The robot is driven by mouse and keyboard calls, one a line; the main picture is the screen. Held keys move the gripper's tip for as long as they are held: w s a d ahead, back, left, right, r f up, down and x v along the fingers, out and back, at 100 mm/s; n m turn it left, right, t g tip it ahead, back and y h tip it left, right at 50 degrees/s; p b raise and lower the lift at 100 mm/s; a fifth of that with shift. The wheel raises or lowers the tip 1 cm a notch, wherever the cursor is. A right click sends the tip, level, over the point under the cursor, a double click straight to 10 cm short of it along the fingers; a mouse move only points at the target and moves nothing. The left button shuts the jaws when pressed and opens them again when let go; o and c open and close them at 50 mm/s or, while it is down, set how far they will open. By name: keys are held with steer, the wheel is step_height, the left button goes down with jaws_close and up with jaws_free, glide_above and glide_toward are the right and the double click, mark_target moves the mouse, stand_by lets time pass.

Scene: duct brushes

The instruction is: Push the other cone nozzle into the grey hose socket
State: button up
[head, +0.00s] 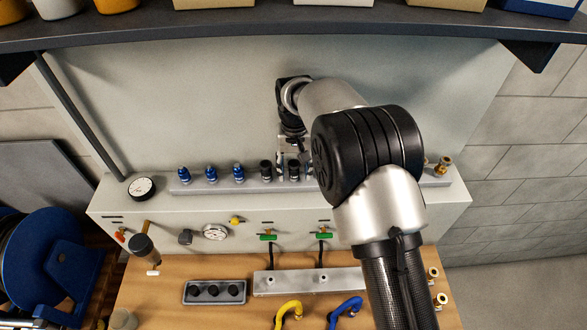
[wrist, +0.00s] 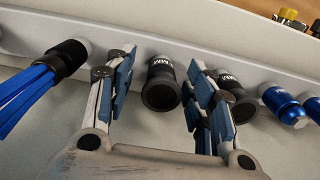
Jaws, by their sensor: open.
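My gripper (head: 293,160) is open, seen also in the wrist view (wrist: 165,72). Its two blue-padded fingers stand on either side of a black, flared cone nozzle (wrist: 161,88) on the pale rail; contact cannot be told. That nozzle shows in the head view (head: 294,172). A second black cone nozzle (head: 266,170) is beside it to the left, and in the wrist view (wrist: 238,100) it is partly behind the right finger. I cannot tell for sure which part is the grey hose socket; a pale grey bar (head: 296,285) with two short posts lies on the bench.
Several blue fittings (head: 211,174) stand on the rail left of the nozzles. In the wrist view, a blue-bristled brush (wrist: 45,80) is close beside the left finger. A dark tray (head: 215,300), yellow hose (head: 288,311) and blue hose (head: 346,308) are on the bench. A shelf (head: 240,27) hangs above.

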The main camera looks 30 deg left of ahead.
mark_target(294, 164)
stand_by(0.4)
jaws_close()
stand_by(0.5)
steer(key=shift+r, duration=0.15)
steer(key=shift+a+r+p, duration=0.1)
steer(key=shift+r+p, duration=0.25)
steer(key=shift+r, duration=0.05)
steer(key=shift+r+p, duration=0.3)
steer(key=shift+r, duration=0.25)
steer(key=shift+r+p, duration=1.3)
steer(key=shift+r, duration=0.65)
steer(key=shift+f, duration=0.1)
